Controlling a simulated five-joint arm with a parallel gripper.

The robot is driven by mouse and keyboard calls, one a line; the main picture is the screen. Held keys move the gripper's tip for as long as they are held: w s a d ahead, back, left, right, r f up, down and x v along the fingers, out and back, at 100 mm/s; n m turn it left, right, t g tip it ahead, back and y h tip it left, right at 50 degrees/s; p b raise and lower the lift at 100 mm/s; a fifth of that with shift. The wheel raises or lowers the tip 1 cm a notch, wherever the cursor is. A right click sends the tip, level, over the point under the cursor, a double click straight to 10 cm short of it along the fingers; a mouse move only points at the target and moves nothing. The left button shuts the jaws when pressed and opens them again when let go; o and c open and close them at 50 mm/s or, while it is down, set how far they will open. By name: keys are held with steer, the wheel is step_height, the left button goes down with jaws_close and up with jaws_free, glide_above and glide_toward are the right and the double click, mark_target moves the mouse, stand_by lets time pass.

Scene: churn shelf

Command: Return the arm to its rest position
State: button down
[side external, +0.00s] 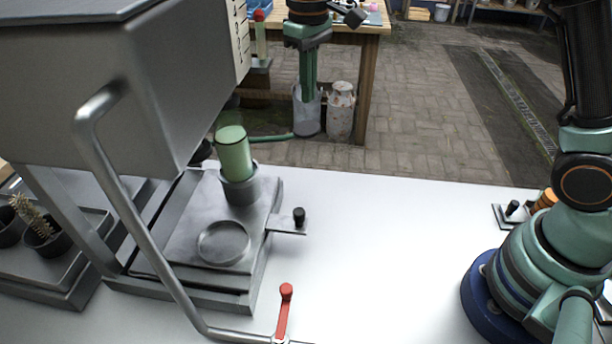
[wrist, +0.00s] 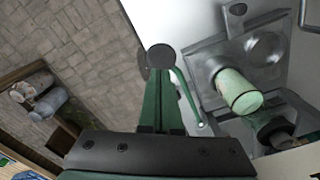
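My gripper (side external: 308,98) hangs fingers-down at the top middle of the side external view, well above and away from the work on the white table. In the wrist view its green fingers (wrist: 160,75) lie close together. They look shut, with no held object clear between them. A dark round shape (wrist: 160,57) shows at the fingertips; I cannot tell what it is. The arm's base (side external: 510,270) stands at the right of the table.
A pale green cylinder (side external: 233,150) stands in a grey cup (side external: 240,188) on a metal plate (side external: 190,235), also seen in the wrist view (wrist: 238,90). A large metal housing (side external: 150,85) overhangs at left. A red-handled lever (side external: 285,310) is in front. The table's middle (side external: 380,245) is clear.

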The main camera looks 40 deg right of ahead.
steer(key=shift+r, duration=0.1)
steer(key=shift+s+d+r, duration=0.15)
steer(key=shift+s+r, duration=0.05)
steer(key=s+d+r+m+t, duration=0.1)
steer(key=s+d, duration=0.3)
steer(key=s, duration=0.4)
steer(key=s+d+r+m+t, duration=0.2)
steer(key=s+d+t, duration=0.2)
steer(key=s, duration=0.4)
steer(key=shift+d+t, duration=0.3)
steer(key=shift+d, duration=0.4)
steer(key=shift+s, duration=0.1)
